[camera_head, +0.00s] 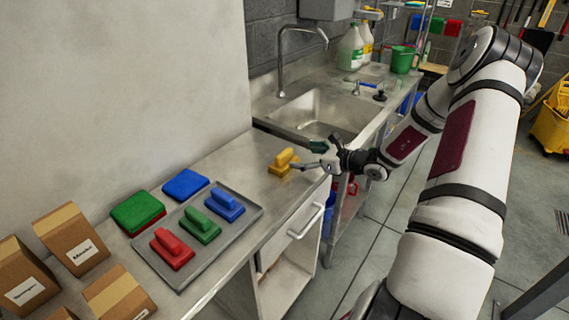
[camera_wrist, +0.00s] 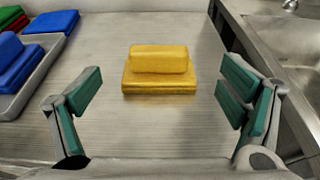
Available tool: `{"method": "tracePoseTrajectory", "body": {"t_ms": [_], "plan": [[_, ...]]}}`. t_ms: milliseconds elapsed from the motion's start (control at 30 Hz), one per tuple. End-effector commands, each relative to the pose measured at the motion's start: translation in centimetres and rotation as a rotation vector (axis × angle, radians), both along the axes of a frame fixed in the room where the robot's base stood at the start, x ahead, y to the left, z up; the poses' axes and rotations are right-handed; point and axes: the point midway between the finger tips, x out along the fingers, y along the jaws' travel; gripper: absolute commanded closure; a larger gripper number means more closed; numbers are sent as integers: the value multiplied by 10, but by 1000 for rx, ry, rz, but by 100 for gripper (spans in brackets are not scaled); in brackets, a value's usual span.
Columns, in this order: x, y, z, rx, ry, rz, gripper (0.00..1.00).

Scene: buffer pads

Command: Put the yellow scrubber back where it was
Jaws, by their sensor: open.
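The yellow scrubber (camera_head: 283,163) sits upright on the bare steel counter, between the grey tray and the sink. In the wrist view the yellow scrubber (camera_wrist: 159,70) lies ahead of my gripper, centred between the fingers. My gripper (camera_head: 312,157) is beside its right side in the head view. In the wrist view my gripper (camera_wrist: 160,95) is wide open and empty, with green pads on both fingers. The grey tray (camera_head: 247,216) holds a red scrubber (camera_head: 171,249), a green scrubber (camera_head: 200,225) and a blue scrubber (camera_head: 225,204) in a row.
A blue pad (camera_head: 186,184) and a green pad on a red one (camera_head: 137,211) lie behind the tray. Several cardboard boxes (camera_head: 72,240) stand at the left. The sink (camera_head: 318,110) with its faucet is beyond the scrubber. The counter around the scrubber is clear.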

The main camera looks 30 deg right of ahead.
Motion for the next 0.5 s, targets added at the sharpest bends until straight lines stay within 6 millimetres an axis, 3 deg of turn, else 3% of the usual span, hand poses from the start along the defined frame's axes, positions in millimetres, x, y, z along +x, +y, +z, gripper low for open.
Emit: {"method": "tracePoseTrajectory", "body": {"t_ms": [100, 367, 500], "plan": [[17, 7, -6, 1, -1, 2, 10], [33, 13, -10, 0, -1, 2, 10], [50, 20, -16, 1, -1, 2, 10]]}}
